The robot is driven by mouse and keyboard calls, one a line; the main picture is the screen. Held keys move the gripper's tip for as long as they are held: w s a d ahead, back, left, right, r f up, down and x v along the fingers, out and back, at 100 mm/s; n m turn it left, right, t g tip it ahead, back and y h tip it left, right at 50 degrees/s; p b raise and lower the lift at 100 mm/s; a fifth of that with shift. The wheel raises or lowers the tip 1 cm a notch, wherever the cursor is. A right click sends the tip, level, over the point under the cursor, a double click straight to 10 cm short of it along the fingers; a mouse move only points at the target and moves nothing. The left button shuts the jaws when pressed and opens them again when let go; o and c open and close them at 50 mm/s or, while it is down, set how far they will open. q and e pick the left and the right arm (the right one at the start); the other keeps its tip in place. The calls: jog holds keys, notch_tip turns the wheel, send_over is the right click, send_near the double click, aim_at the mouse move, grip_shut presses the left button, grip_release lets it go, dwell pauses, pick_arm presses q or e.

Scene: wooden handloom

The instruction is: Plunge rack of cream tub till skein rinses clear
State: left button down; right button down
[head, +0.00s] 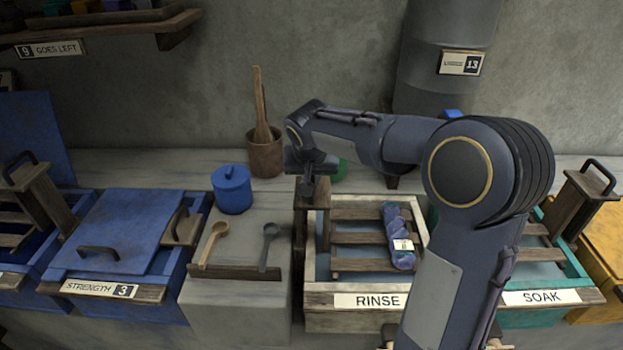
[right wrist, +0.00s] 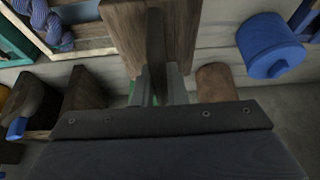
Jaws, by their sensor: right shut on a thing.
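The cream tub (head: 318,298) with the RINSE label stands right of centre in the head view. Its wooden rack (head: 360,238) has several slats, with grey-blue liquid between and below them. A twisted blue-purple skein (head: 396,225) with a small white tag lies across the slats; part of it also shows in the right wrist view (right wrist: 52,22). The rack's upright wooden handle (head: 314,200) rises at the tub's left side. My right gripper (head: 308,178) is shut on the top of this handle; its fingers (right wrist: 158,90) flank it in the right wrist view. My left gripper is out of view.
A teal tub (head: 555,318) labelled SOAK stands at the right, a blue lidded tub (head: 120,235) at the left. My right arm hides part of the cream tub.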

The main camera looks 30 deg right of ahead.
jog(key=shift+r, duration=0.4)
notch_tip(320, 180, down, 16)
jog(key=b, duration=1.2)
jog(key=shift+s+r+b, duration=0.1)
jog(key=shift+r+b, duration=0.05)
jog(key=shift+b, duration=0.2)
jog(key=shift+s+f, duration=0.1)
jog(key=shift+f, duration=0.1)
dwell(0.3)
